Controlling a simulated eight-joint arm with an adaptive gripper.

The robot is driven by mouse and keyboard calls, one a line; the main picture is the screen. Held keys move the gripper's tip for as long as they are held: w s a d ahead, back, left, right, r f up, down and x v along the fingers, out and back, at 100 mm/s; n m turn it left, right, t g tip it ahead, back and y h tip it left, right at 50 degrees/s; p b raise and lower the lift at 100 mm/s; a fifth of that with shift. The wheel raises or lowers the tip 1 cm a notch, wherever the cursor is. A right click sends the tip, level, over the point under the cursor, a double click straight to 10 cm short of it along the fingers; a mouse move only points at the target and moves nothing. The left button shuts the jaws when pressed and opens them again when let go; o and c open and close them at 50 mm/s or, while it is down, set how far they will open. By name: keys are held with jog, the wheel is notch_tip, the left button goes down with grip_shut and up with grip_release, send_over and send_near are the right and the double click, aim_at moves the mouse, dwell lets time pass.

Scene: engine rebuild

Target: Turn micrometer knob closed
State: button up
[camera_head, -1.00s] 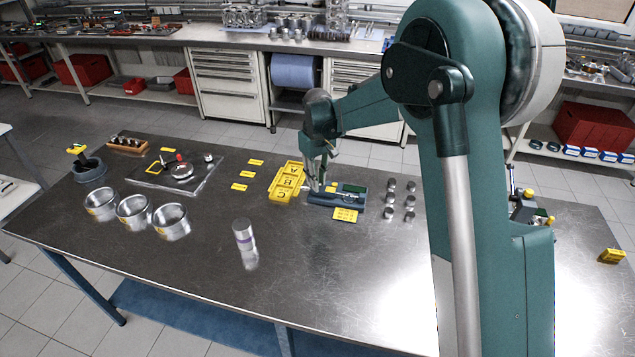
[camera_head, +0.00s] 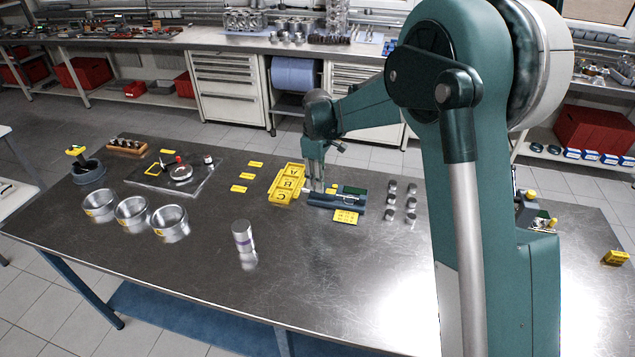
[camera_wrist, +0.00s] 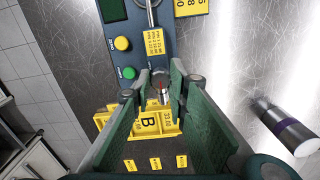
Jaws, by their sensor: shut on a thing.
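The micrometer stands in a blue bench fixture (camera_head: 325,200) near the middle of the steel table. The fixture also shows in the wrist view (camera_wrist: 138,44), with a green button, a yellow button and a dark display. My gripper (camera_head: 316,187) points down at the fixture's left end. In the wrist view, my gripper (camera_wrist: 165,88) has its two fingers on either side of the silver micrometer knob (camera_wrist: 160,80) and is shut on it. The fingers hide part of the knob, and its exact turn cannot be read.
A yellow tray (camera_head: 274,197) marked with letters lies right beside the fixture's left end. Several small metal cylinders (camera_head: 391,201) stand to its right. A larger cylinder with a purple band (camera_head: 243,238) stands in front.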

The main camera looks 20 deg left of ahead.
jog(key=o, duration=0.9)
jog(key=shift+r, duration=0.1)
jog(key=shift+r, duration=5.95)
jog(key=shift+d, duration=0.1)
